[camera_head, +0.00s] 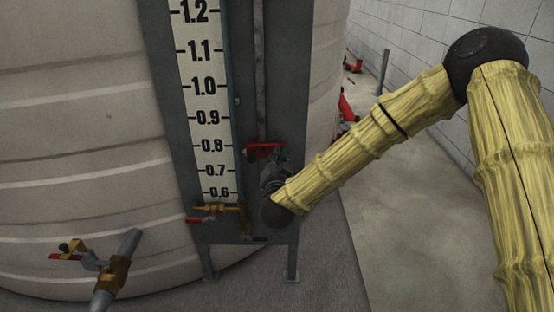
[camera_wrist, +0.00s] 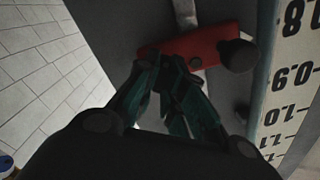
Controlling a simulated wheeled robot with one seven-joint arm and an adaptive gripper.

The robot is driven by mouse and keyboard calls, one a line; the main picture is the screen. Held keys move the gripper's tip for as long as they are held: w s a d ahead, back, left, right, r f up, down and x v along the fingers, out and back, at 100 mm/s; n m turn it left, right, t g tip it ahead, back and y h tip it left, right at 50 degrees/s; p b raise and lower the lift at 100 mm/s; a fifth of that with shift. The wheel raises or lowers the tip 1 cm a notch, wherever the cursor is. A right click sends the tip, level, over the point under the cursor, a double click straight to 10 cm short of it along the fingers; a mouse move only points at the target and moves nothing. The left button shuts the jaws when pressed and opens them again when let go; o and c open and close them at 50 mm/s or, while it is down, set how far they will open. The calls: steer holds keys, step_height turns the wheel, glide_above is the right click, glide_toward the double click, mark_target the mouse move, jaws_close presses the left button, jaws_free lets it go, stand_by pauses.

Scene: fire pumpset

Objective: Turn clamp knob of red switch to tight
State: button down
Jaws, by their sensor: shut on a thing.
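The red switch (camera_head: 262,150) is mounted on the grey panel beside the level scale. In the wrist view, the red switch (camera_wrist: 200,45) lies across the top, with a black round knob (camera_wrist: 238,55) at its right end. My gripper (camera_head: 281,160) is at the switch's right end in the head view. In the wrist view, the green fingers of my gripper (camera_wrist: 165,68) are closed in at the switch's left part, on what appears to be the clamp knob. The clamp knob is mostly hidden between the fingers, so its turn cannot be seen.
The white level scale (camera_head: 207,110) stands left of the switch. A brass valve with a red handle (camera_head: 217,209) sits below it. Another brass valve (camera_head: 112,272) projects at lower left. A large beige tank (camera_head: 75,130) stands behind.

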steer(key=m+b, duration=0.1)
steer(key=m, duration=0.4)
steer(key=m+b, duration=0.1)
steer(key=m, duration=0.4)
steer(key=shift+d+f+m+b, duration=0.15)
steer(key=shift+f+m+b, duration=0.05)
steer(key=shift+m+b, duration=0.15)
steer(key=shift+m, duration=0.25)
steer(key=c, duration=1.5)
jaws_free()
steer(key=s, duration=1.2)
